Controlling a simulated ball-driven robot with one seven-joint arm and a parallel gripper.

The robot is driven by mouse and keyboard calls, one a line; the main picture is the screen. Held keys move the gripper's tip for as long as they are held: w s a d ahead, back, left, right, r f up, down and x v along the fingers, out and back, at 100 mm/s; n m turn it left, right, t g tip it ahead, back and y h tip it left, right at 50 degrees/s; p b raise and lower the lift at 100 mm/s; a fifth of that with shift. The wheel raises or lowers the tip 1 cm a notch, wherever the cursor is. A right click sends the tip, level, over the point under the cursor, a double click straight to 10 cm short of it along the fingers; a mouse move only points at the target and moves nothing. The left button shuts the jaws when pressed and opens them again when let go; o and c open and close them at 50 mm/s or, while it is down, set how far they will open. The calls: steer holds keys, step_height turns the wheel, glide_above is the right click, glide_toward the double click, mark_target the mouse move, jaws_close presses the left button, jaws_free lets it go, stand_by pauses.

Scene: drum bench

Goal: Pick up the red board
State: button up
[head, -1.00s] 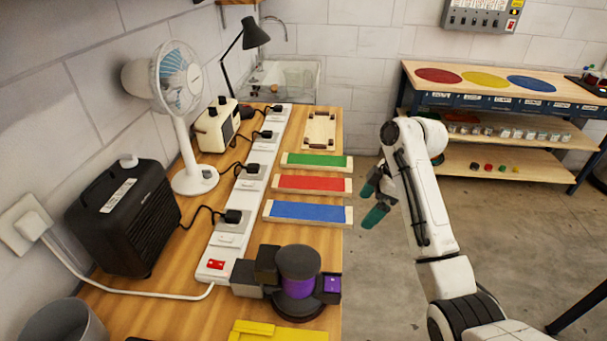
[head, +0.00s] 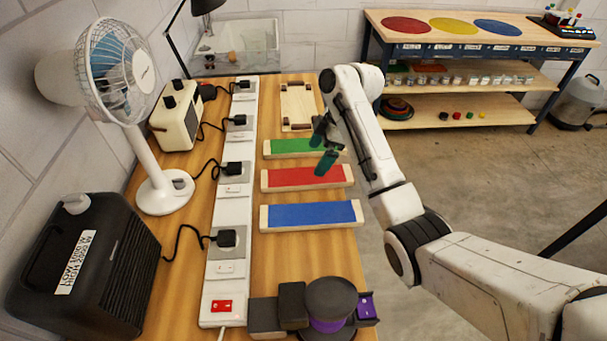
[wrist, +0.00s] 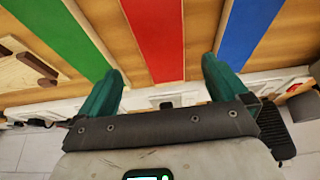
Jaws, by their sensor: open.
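The red board (head: 300,178) lies on the wooden bench between the green board (head: 290,147) and the blue board (head: 310,214), with pale wooden ends. My gripper (head: 323,148) hangs over the right part of the green and red boards in the head view, open, with dark green fingers. In the wrist view the red board (wrist: 155,35) runs up the middle, between the lines of the two open fingers (wrist: 160,88). The green board (wrist: 62,35) is to its left and the blue board (wrist: 248,30) to its right. Nothing is between the fingers.
A white power strip (head: 232,190) with black plugs runs along the boards' left ends. A fan (head: 125,100), a black heater (head: 85,265) and a cream box (head: 178,115) stand left of it. A purple-and-black device (head: 325,305) sits at the near end.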

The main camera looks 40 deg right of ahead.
mark_target(305, 176)
steer(key=shift+x, duration=0.95)
steer(key=shift+s+p+x, duration=0.2)
steer(key=shift+p+x, duration=0.65)
steer(key=shift+x, duration=1.9)
steer(key=c, duration=1.2)
steer(key=shift+r, duration=0.1)
steer(key=shift+c, duration=0.2)
steer(key=shift+r+b, duration=0.35)
steer(key=shift+r, duration=0.2)
steer(key=s+d+r+p, duration=0.4)
steer(key=s+r, duration=0.7)
steer(key=s, duration=0.2)
steer(key=shift+s+r, duration=0.25)
steer(key=shift+r, duration=0.1)
